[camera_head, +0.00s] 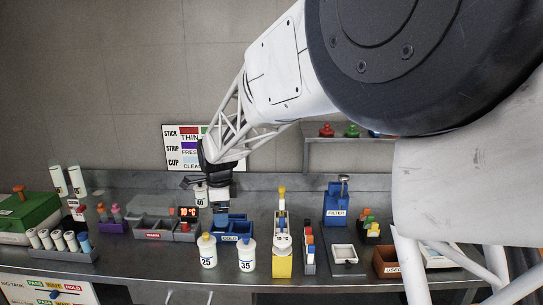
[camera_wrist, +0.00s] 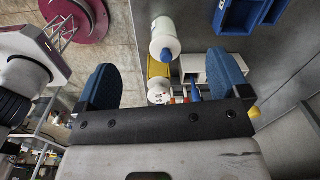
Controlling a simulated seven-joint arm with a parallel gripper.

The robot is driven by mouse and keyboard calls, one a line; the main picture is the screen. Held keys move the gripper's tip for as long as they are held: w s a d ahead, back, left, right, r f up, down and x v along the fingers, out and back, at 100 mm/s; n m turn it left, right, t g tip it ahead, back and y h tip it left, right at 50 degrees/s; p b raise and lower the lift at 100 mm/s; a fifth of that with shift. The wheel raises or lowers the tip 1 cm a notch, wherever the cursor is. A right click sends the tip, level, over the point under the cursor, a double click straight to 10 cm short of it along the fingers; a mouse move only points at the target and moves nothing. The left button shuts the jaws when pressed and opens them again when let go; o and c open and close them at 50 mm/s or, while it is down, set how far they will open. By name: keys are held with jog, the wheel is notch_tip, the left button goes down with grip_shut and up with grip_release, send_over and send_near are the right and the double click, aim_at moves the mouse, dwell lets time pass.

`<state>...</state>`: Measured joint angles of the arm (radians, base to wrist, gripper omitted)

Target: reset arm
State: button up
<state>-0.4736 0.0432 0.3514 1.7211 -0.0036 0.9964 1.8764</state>
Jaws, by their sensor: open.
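My gripper (camera_head: 220,203) hangs from my raised arm above the left-middle of the grey metal bench (camera_head: 145,258), over the area of the blue tray (camera_head: 236,228). In the wrist view my gripper (camera_wrist: 164,72) has its two blue finger pads spread wide apart. I see nothing held between them. A white bottle with a blue cap (camera_wrist: 165,42) shows beyond the gap, apart from the pads. My arm crosses the upper right of the head view and hides part of the wall and bench.
White bottles marked 25 (camera_head: 207,253) and 35 (camera_head: 247,258) stand near the front edge. A yellow stand (camera_head: 282,264), a blue filter unit (camera_head: 337,205) and a brown bin (camera_head: 387,262) are to the right. A green case (camera_head: 28,215) and a grey divided tray (camera_head: 152,228) are left.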

jog(key=s+d+r+n+t, duration=0.1)
jog(key=s+d+r+n, duration=0.3)
jog(key=s+d, duration=0.45)
jog(key=s+d+r+n, duration=0.35)
jog(key=s+d, duration=0.25)
jog(key=d, duration=0.6)
jog(key=s+d+f+n, duration=0.1)
jog(key=s+d+n, duration=0.3)
jog(key=s+d, duration=0.3)
jog(key=s+d+f+n+t, duration=0.1)
jog(key=s+d+n, duration=0.3)
jog(key=s, duration=1.2)
jog(key=d+f, duration=0.1)
jog(key=d, duration=0.2)
jog(key=shift+d+f, duration=0.1)
